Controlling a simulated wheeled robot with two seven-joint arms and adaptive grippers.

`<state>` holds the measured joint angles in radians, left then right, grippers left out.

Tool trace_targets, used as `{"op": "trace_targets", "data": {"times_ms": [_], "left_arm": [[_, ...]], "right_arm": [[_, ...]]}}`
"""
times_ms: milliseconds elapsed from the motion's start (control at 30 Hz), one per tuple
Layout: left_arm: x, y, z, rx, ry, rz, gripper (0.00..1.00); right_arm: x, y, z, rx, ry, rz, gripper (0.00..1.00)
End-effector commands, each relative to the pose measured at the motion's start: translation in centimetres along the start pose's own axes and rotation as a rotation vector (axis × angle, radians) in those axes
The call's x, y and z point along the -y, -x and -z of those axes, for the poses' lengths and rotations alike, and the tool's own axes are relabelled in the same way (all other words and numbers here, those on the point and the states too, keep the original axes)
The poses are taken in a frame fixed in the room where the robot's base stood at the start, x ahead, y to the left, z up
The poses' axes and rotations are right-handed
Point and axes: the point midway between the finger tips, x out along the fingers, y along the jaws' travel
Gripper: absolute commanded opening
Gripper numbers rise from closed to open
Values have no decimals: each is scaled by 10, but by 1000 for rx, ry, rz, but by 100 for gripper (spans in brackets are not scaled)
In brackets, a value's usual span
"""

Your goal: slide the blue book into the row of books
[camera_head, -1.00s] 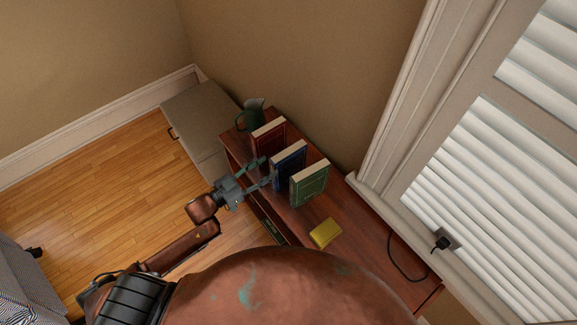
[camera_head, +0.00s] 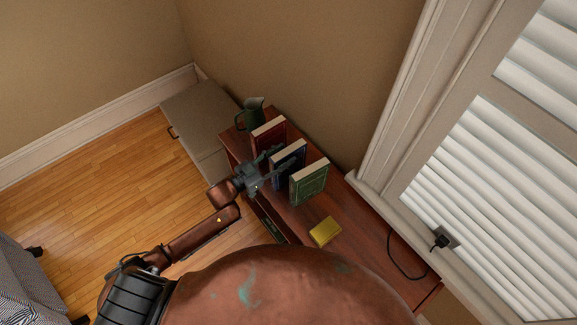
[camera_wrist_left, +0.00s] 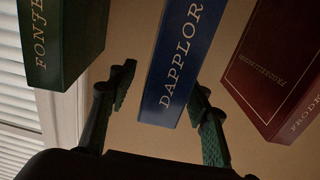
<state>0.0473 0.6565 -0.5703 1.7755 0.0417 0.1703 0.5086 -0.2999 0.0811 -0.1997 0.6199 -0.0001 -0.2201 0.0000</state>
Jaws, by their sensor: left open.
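The blue book (camera_head: 290,160) stands upright on the wooden shelf top, between the red book (camera_head: 268,132) and the green book (camera_head: 311,183). My left gripper (camera_head: 275,168) is open at its near side, partly covering it. In the left wrist view the blue book's spine (camera_wrist_left: 177,65) lies between the two open fingers of my left gripper (camera_wrist_left: 160,95), with a gap on each side. The green book (camera_wrist_left: 62,40) is on the left there and the red book (camera_wrist_left: 276,70) on the right. My right gripper is not in view.
A green pitcher (camera_head: 252,112) stands at the shelf's far end. A yellow box-like object (camera_head: 325,232) lies on the near part of the shelf top (camera_head: 365,250). A black cord (camera_head: 395,262) trails over the right edge. A grey bench (camera_head: 198,112) is beyond, and a blind-covered window is at right.

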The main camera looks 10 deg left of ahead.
Motion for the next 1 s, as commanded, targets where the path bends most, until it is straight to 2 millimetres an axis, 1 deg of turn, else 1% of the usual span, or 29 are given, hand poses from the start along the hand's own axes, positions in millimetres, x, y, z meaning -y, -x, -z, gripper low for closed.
{"op": "trace_targets", "data": {"times_ms": [67,700,1000], "left_arm": [[0,0,0,0,0,0,44],[0,0,0,0,0,0,0],[0,1,0,0,0,1,0]], "right_arm": [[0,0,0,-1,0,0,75],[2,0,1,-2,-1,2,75],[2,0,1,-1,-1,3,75]]}}
